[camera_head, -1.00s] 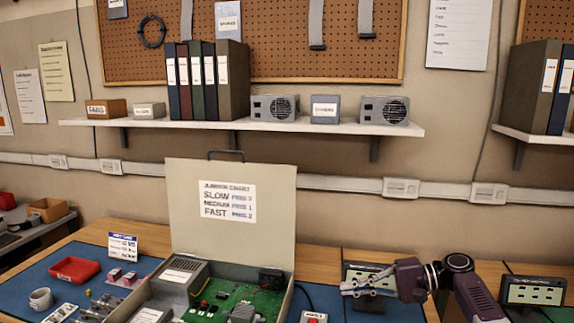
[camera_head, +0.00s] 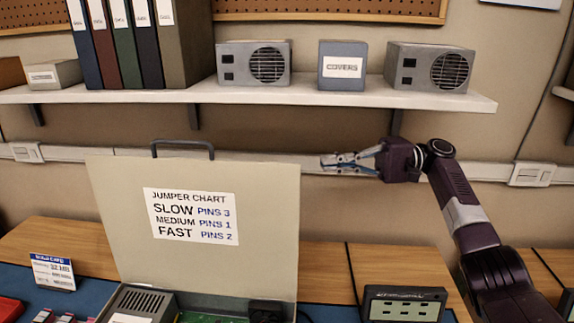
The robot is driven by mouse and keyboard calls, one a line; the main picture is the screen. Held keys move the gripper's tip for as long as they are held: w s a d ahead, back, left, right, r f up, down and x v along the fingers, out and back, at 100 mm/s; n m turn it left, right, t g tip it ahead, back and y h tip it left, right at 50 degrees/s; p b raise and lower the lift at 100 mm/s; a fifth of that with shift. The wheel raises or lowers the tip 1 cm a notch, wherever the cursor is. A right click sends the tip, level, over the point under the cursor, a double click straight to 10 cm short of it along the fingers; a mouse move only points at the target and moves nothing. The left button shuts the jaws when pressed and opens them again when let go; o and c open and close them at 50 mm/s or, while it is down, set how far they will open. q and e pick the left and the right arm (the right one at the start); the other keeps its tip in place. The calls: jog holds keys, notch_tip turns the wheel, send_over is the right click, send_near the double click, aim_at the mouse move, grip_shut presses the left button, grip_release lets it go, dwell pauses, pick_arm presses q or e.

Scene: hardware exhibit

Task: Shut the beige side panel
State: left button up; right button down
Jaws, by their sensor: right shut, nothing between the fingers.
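The beige side panel (camera_head: 265,225) stands upright at the back of an open case, with a dark handle (camera_head: 183,143) on its top edge and a jumper chart label (camera_head: 192,216) on its face. Only the top of the case shows, with a grey vented box (camera_head: 143,302) and a bit of green board inside. My right gripper (camera_head: 325,162) is shut and empty, pointing left, to the right of the panel's upper right corner and apart from the handle. Whether it is in front of or behind the panel's plane is hard to tell. My left gripper is out of view.
A wall shelf (camera_head: 350,97) with binders, two grey fan units (camera_head: 431,67) and a covers box (camera_head: 342,66) is above the panel. A dark display box (camera_head: 403,304) stands on the table to the right.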

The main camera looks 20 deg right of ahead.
aim_at(291, 174)
jog(key=a+p, duration=0.1)
jog(key=a, duration=0.2)
jog(key=s+a+p, duration=0.1)
jog(key=a+p, duration=0.1)
jog(key=a, duration=0.1)
jog(key=a+p, duration=0.2)
jog(key=a, duration=0.2)
jog(key=shift+s+r, duration=0.15)
jog(key=shift+r, duration=0.25)
jog(key=shift+s+p, duration=0.45)
jog(key=shift+s, duration=0.1)
jog(key=shift+s+a, duration=0.1)
jog(key=shift+a, duration=0.15)
jog(key=shift+f, duration=0.1)
